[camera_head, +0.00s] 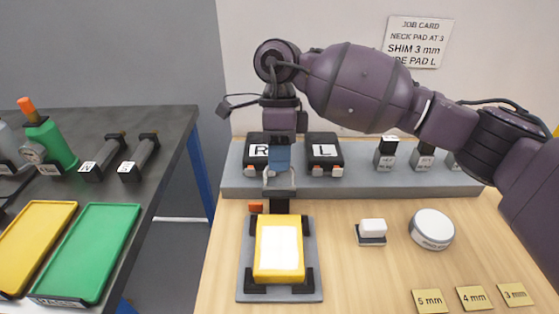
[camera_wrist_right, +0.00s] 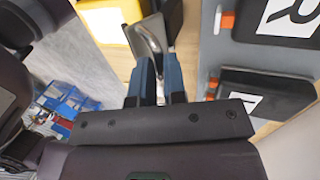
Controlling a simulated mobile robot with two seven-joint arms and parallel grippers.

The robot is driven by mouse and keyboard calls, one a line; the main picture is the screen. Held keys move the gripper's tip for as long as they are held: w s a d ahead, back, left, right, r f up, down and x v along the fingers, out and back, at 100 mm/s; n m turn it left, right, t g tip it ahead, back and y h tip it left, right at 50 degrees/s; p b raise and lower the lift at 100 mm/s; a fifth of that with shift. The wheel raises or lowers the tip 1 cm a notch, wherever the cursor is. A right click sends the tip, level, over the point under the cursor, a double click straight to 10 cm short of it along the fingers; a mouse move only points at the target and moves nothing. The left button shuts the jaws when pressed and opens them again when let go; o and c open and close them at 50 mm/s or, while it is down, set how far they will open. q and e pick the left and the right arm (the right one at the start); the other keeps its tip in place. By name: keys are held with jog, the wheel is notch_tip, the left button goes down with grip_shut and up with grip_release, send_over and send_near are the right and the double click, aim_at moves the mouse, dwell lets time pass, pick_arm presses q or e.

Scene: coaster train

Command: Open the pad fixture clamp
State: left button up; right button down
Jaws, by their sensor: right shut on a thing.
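The pad fixture (camera_head: 244,288) is a grey plate on the wooden table, holding a yellow block (camera_head: 261,273) with a white top. The clamp (camera_head: 279,206) stands at its back edge, with a dark upright part and a small orange-red piece (camera_head: 256,207) beside it. My right gripper (camera_head: 279,178) points down just behind the block and is shut on the clamp's handle. In the right wrist view, a pale metal loop (camera_wrist_right: 151,40) shows between the blue fingertips (camera_wrist_right: 157,72). The fingers hide part of the handle. My left gripper is not in view.
Behind the gripper, a grey rack (camera_head: 395,184) holds black R (camera_head: 257,139) and L pads (camera_head: 323,143). Right of the fixture are a small white-topped block (camera_head: 372,229), a round white container (camera_head: 432,228) and brass shims (camera_head: 430,301). A dark bench (camera_head: 170,125) with trays is left.

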jog(key=w+f+g+b, duration=0.1)
jog(key=g, duration=0.1)
jog(key=w+f+g+b, duration=0.1)
jog(key=g, duration=0.1)
jog(key=shift+w+g+b, duration=0.3)
jog(key=shift+w+b, duration=0.05)
jog(key=shift+b, duration=0.05)
jog(key=shift+w+f+g+b, duration=0.25)
jog(key=shift+g+b, duration=0.35)
jog(key=shift+g, duration=0.05)
jog(key=shift+w+f+g+b, duration=0.25)
jog(key=shift+g+b, duration=0.35)
jog(key=shift+g, duration=0.05)
jog(key=shift+w+g+b, duration=0.1)
jog(key=shift+g+b, duration=0.2)
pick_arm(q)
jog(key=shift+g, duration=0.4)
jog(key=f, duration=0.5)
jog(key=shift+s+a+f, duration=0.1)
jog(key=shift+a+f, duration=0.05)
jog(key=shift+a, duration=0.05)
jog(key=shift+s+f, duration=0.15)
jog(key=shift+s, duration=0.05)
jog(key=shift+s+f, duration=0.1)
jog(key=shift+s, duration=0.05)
pick_arm(e)
jog(key=c, duration=1.2)
grip_release()
jog(key=shift+r, duration=0.15)
